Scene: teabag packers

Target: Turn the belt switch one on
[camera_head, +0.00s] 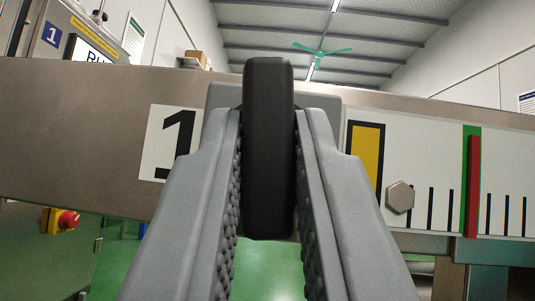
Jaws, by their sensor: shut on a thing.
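A black upright switch handle (268,150) stands in the middle of the view, in front of a grey mounting plate (318,98) on a metal beam. A white label with a black "1" (172,145) is on the beam just left of it. My gripper (268,125) has one grey finger on each side of the handle and is shut on it. The handle is vertical. The fingers hide part of the plate and the pivot behind the handle.
A scale panel (430,180) with a yellow block, a hex bolt (400,197) and a red and green marker (472,180) is to the right. A red and yellow knob (66,220) sits lower left. Green floor shows below the beam.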

